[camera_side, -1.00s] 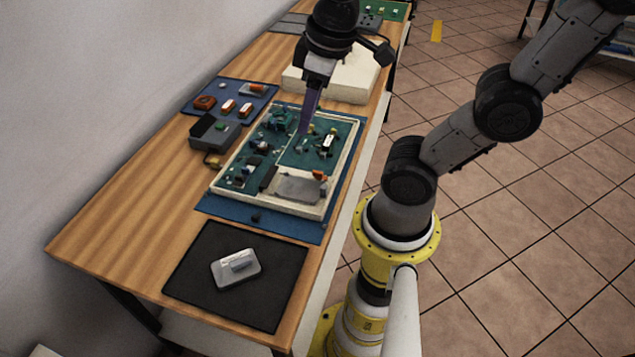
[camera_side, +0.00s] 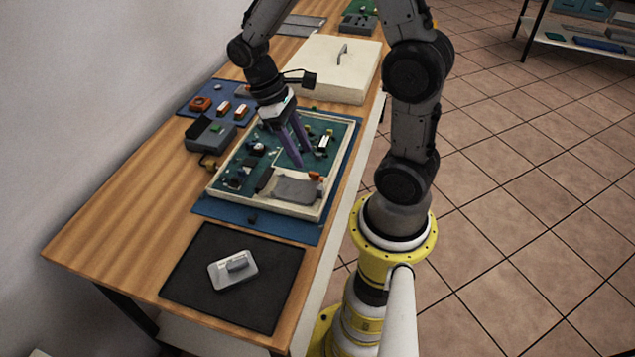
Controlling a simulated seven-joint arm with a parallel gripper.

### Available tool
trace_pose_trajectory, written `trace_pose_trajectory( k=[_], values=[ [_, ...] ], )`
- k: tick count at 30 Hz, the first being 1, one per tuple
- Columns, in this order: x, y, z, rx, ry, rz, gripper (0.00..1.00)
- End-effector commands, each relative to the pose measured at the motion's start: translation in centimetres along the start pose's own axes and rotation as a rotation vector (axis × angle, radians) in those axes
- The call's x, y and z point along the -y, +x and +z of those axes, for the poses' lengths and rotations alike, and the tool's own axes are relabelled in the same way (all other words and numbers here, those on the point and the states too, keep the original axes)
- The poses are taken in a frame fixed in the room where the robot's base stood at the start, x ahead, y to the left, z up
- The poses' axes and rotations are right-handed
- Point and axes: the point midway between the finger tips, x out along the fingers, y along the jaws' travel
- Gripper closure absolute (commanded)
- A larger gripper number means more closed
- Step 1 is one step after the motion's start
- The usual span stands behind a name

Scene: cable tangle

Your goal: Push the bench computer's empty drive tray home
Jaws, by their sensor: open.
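The bench computer is an open, shallow case with a cream rim (camera_side: 262,207) and green boards inside, lying on a blue mat. A flat grey plate (camera_side: 296,190), which looks like the drive tray, lies in its near right part. I cannot tell how far it sticks out. My gripper (camera_side: 305,158) points down over the boards, just beyond the grey plate. Its two purple fingers are apart with nothing visible between them. Whether the tips touch anything is unclear. The gripper's body and fingers hide part of the boards behind them.
An orange part (camera_side: 315,176) sits at the plate's far corner. A grey box (camera_side: 209,134) stands left of the case, near a blue mat with orange parts. A cream lid (camera_side: 330,70) with a handle lies behind. A black mat (camera_side: 190,262) in front holds a light grey block (camera_side: 233,270).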

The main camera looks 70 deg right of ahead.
Motion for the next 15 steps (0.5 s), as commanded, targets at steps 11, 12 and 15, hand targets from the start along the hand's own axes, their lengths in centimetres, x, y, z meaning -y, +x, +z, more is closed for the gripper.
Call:
trace_pose_trajectory(
  k=[11,12,15],
  values=[
    [0.0,7.3,0.1,0.005,0.0,-0.002,0.5],
    [0.0,7.9,0.1,0.004,0.0,-0.002,0.5],
    [0.0,9.1,0.0,0.002,0.001,0.0,0.5]
  ],
)
